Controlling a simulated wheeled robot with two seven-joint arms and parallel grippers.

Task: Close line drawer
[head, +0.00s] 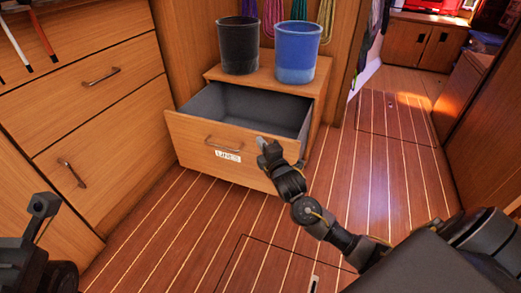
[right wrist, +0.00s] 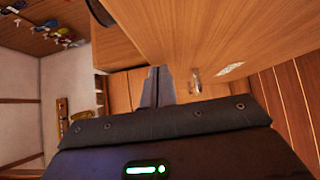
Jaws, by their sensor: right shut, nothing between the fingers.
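The line drawer (head: 195,132) stands pulled out of the low wooden cabinet (head: 268,78) in the head view. Its grey inside looks empty where it shows. Its front has a metal handle (head: 222,144) and a white label (head: 228,156). My right gripper (head: 262,143) is shut and empty, at the right part of the drawer front near its top edge. I cannot tell whether it touches. In the right wrist view the shut fingers (right wrist: 157,90) show beside the handle (right wrist: 195,80) and the wooden front (right wrist: 190,35). My left gripper (head: 42,207) is at the lower left, away from the drawer; its fingers are unclear.
A black bucket (head: 238,45) and a blue bucket (head: 297,52) stand on the cabinet top. Coiled lines (head: 273,14) hang behind them. Closed wooden drawers (head: 95,110) are at the left. The plank floor (head: 190,235) before the drawer is clear.

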